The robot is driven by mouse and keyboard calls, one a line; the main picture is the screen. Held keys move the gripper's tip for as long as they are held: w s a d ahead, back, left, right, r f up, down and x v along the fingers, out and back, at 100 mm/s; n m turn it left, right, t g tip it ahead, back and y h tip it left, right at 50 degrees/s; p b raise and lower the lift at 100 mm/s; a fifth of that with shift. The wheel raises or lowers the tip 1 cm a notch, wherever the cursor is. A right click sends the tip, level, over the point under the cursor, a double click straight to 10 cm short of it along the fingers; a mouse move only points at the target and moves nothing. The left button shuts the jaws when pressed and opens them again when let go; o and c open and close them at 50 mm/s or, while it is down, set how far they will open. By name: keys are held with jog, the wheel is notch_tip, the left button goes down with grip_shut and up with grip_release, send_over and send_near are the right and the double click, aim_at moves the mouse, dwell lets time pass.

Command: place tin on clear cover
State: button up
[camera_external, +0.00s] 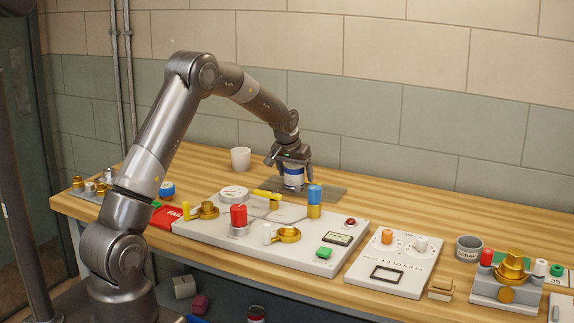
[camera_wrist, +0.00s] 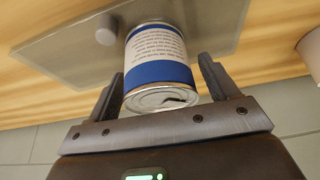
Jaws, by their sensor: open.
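The tin (camera_external: 292,178), white with a blue band and a metal end, appears upright at the back of the workbench. The tin also fills the middle of the wrist view (camera_wrist: 158,55). The clear cover (camera_external: 328,192) is a flat, see-through grey sheet with a small round knob (camera_wrist: 107,30). The tin's far end overlaps the cover and appears to rest on it; the exact contact is hidden. My gripper (camera_external: 291,164) is open, with one finger on each side of the tin. A narrow gap shows beside the fingers in the wrist view (camera_wrist: 162,80).
A white cup (camera_external: 241,158) stands left of the tin. A grey control panel (camera_external: 205,229) with valves and knobs lies in front. Bench behind the cover is clear.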

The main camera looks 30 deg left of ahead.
jog(key=s+a+r, duration=0.3)
jog(key=s+r, duration=1.1)
jog(key=r, duration=0.4)
jog(key=s+a, duration=0.2)
jog(key=s, duration=1.4)
jog(key=s+a+t, duration=0.1)
jog(key=s+a, duration=0.2)
jog(key=s, duration=1.3)
jog(key=shift+r, duration=0.25)
